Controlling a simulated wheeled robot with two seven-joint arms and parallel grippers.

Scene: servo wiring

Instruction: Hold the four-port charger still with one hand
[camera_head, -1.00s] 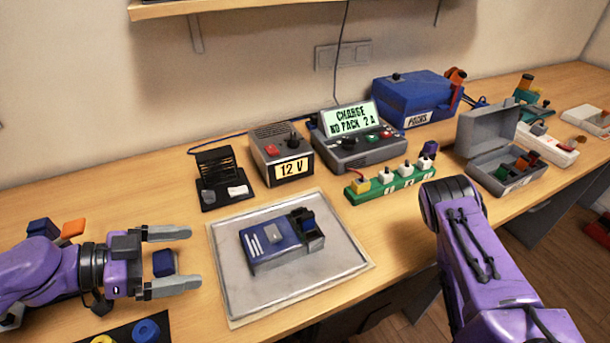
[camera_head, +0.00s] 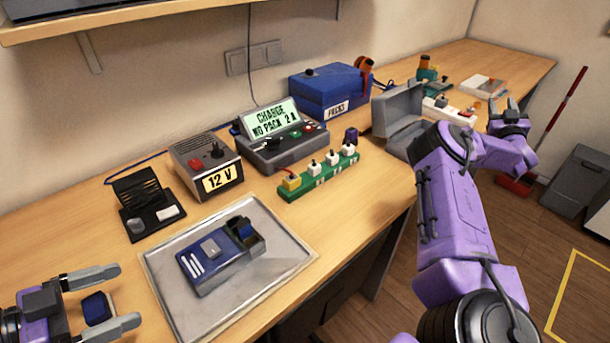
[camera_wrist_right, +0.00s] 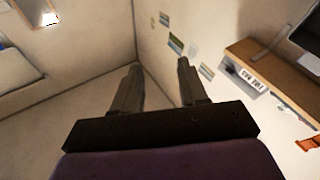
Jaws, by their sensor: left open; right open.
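A green strip (camera_head: 320,176) with a row of ports and plugs, which looks like the four-port charger, lies on the table right of centre. Behind it stands a grey charger (camera_head: 282,150) whose screen reads "CHARGE NO PACK 2 A". My left gripper (camera_head: 128,295) is open at the lower left, far from both, with a dark blue block (camera_head: 97,307) between its fingers, not gripped. My right gripper (camera_head: 504,107) is open and empty at the upper right, well beyond the strip. Its open fingers (camera_wrist_right: 159,66) point toward a wall corner in the wrist view.
A metal tray (camera_head: 170,298) holds a blue device (camera_head: 215,255). A 12 V supply (camera_head: 205,165), a dark stand (camera_head: 143,200), a blue box (camera_head: 325,92) and an open grey case (camera_head: 397,112) stand around. My right forearm passes the table's front edge near the case.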

